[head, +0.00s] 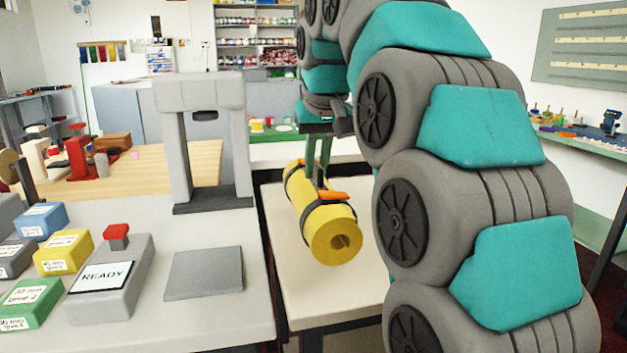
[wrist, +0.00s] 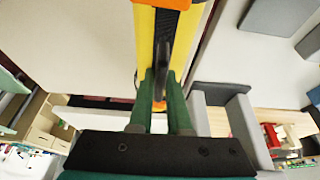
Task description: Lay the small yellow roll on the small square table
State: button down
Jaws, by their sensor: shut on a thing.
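The small square table (head: 312,288) has a cream top and lies under the roll in the head view. I cannot tell whether the roll touches the top. In the wrist view the roll (wrist: 144,42) runs away from my gripper (wrist: 160,92), with the cream tabletop (wrist: 75,45) beside it on the left. My arm hides the table's right side.
A grey counter (head: 210,325) stands left of the table across a narrow gap. It carries a grey arch (head: 230,145), a READY box (head: 110,285), a flat grey pad (head: 205,272) and several labelled boxes. The visible tabletop around the roll looks clear.

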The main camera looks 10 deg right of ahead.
aim_at(316, 183)
jog(key=shift+f, duration=1.75)
jog(key=shift+f, duration=0.15)
jog(key=c, duration=0.9)
grip_release()
jog(key=shift+o, duration=0.2)
jog(key=shift+v, duration=3.85)
jog(key=shift+w, duration=0.1)
